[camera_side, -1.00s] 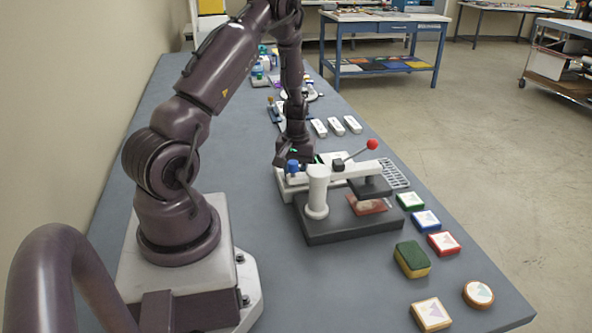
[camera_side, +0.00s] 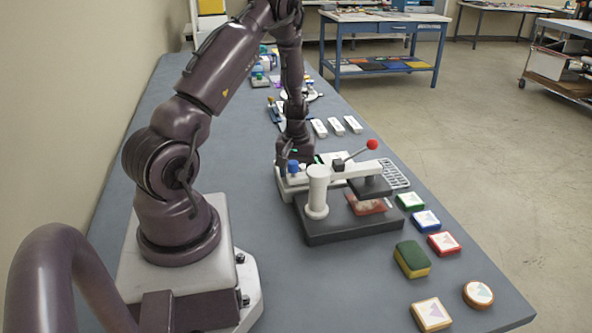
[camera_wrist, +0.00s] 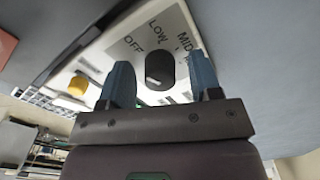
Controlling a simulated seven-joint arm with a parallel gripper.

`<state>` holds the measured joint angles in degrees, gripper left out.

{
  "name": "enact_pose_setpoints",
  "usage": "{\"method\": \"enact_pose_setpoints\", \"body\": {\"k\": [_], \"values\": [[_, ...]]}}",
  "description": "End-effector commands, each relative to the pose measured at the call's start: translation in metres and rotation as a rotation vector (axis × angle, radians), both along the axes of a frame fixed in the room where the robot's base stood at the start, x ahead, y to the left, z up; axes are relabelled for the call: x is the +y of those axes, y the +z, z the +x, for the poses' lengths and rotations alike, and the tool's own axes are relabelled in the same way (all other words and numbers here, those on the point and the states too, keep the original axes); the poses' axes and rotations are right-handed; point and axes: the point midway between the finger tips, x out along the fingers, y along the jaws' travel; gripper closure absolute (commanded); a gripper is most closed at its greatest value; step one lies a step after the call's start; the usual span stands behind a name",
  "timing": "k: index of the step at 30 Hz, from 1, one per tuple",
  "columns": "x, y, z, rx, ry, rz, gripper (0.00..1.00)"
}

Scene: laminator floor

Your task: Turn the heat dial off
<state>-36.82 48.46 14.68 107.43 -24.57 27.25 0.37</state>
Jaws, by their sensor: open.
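The heat dial (camera_wrist: 159,66) is a dark round knob on a pale panel (camera_wrist: 110,52) printed OFF, LOW and MID in the wrist view. A small pale mark shows on the dial, but I cannot tell which label it points to. My gripper (camera_wrist: 159,64) is open, with one blue-grey finger on each side of the dial. I cannot tell whether either finger touches it.
A yellow knob (camera_wrist: 78,84) is on the panel left of the dial. The press has a lever with a red ball (camera_side: 372,144). Coloured blocks (camera_side: 426,220) lie along the bench's right side; white pieces (camera_side: 336,126) lie behind.

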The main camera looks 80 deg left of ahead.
Motion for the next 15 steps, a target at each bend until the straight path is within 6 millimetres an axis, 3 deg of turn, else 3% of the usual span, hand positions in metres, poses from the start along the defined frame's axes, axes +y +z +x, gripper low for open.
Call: {"method": "enact_pose_setpoints", "body": {"k": [7, 15], "values": [[0.001, 0.015, 0.001, -0.003, -0.002, 0.004, 0.42], [0.001, 0.073, 0.001, -0.005, -0.002, 0.005, 0.42]]}}
